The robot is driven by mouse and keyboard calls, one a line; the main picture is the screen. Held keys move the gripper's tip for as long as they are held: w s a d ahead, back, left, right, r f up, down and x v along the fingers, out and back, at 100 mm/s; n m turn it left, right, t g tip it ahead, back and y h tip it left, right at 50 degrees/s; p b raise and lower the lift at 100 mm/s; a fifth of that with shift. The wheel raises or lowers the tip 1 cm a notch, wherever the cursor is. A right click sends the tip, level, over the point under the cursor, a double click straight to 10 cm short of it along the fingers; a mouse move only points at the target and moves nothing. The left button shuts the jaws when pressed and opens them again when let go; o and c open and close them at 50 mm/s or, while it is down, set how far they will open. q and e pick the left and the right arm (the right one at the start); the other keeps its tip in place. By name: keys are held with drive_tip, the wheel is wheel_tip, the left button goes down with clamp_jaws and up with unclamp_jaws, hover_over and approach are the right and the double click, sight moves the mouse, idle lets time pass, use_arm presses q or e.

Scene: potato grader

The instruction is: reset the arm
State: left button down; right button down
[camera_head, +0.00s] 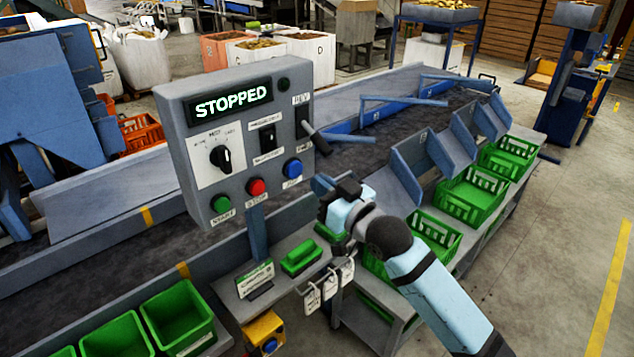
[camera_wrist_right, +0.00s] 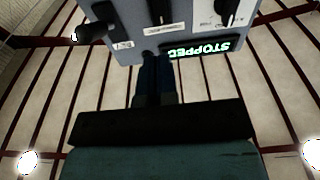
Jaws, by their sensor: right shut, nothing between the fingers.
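My right gripper (camera_head: 322,184) is in front of the lower right corner of the grey control panel (camera_head: 180,120), with its arm coming in from the bottom right. Its fingers are shut and empty. In the right wrist view, the closed fingers (camera_wrist_right: 155,68) point at the panel edge beside the lit display (camera_wrist_right: 205,48); whether they touch it I cannot tell. The display (camera_head: 231,104) reads STOPPED in the head view. Below it are a dial (camera_head: 221,155), a green button (camera_head: 221,204), a red button (camera_head: 256,187) and a blue button (camera_head: 292,169). My left gripper is not in view.
A black lever (camera_head: 325,136) sticks out from the panel's right side, close above my right gripper. Green crates (camera_head: 470,200) line the conveyor (camera_head: 400,130). Open floor lies right.

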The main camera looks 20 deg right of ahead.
idle(0.3)
drive_tip(key=s+f+g+h+p, duration=0.1)
drive_tip(key=s+f, duration=0.2)
drive_tip(key=f, duration=0.3)
drive_tip(key=s+a+f+m+g, duration=0.1)
drive_tip(key=s+f, duration=0.3)
drive_tip(key=f, duration=0.3)
drive_tip(key=s+f+g+h+p, duration=0.1)
drive_tip(key=s+f+g, duration=0.15)
drive_tip(key=f, duration=0.35)
drive_tip(key=s+a+f+g+h, duration=0.1)
drive_tip(key=s+a+f+g, duration=0.1)
drive_tip(key=s+f, duration=1.2)
drive_tip(key=shift+s+g+p, duration=0.35)
drive_tip(key=shift+s+p, duration=0.1)
drive_tip(key=shift+s, duration=0.8)
